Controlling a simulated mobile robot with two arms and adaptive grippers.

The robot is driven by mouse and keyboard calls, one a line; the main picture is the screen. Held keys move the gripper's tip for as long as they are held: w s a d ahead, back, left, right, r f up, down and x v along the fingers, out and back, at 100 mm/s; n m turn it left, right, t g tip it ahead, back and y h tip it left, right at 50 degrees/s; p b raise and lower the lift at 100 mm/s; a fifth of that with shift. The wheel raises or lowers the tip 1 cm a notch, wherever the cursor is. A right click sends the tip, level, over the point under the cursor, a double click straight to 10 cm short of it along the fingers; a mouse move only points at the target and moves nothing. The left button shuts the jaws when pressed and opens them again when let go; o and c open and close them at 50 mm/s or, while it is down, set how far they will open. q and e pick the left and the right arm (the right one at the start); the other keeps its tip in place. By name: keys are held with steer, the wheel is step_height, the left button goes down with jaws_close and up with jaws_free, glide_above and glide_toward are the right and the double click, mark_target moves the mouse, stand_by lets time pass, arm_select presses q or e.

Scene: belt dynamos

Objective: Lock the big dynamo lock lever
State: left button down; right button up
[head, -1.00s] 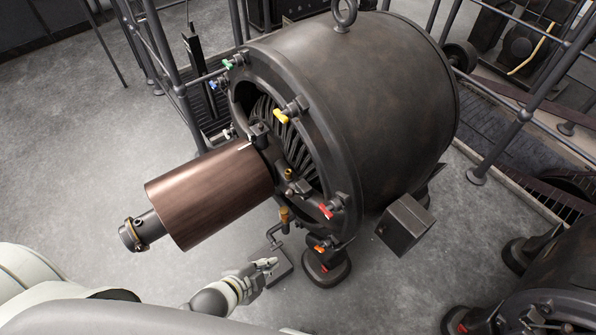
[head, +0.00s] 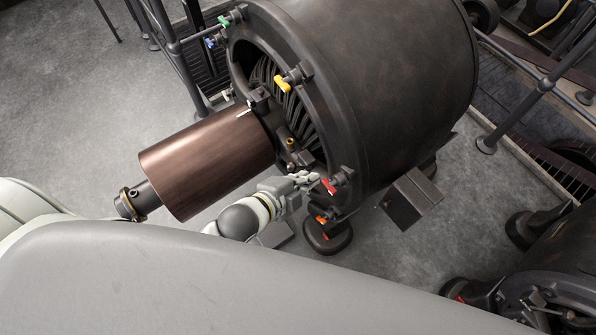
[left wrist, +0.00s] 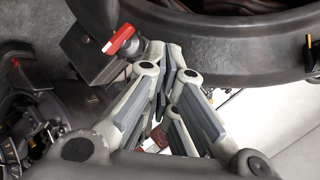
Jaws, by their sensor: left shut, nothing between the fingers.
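The big dynamo (head: 390,75) is a dark drum with a copper-brown cylinder (head: 205,165) jutting from its open front. Around its front ring are small coloured handles: green (head: 224,21), blue (head: 209,42), yellow (head: 281,84), red (head: 329,186) and orange (head: 321,219). I cannot tell which part is the lock lever. My left gripper (head: 312,178) is shut and empty, close to the red handle at the ring's lower right. In the left wrist view the red handle (left wrist: 120,40) is just beyond and left of the fingers (left wrist: 162,92); contact is unclear. My right gripper is not in view.
A dark box (head: 411,198) sticks out at the dynamo's lower right. A second dynamo (head: 550,295) stands at the bottom right. Railings (head: 535,98) run along the right and upper left. The grey floor at left (head: 70,120) is clear.

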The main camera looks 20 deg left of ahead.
arm_select(q)
steer(key=shift+w+a+f, duration=1.25)
steer(key=shift+w+f, duration=0.05)
steer(key=shift+f, duration=0.2)
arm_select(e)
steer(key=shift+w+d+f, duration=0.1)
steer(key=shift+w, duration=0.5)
arm_select(q)
steer(key=shift+s+a+f+p, duration=0.55)
steer(key=shift+s+f+p, duration=0.15)
steer(key=shift+p, duration=0.25)
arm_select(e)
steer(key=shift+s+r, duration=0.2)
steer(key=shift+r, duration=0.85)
arm_select(q)
steer(key=shift+r, duration=0.1)
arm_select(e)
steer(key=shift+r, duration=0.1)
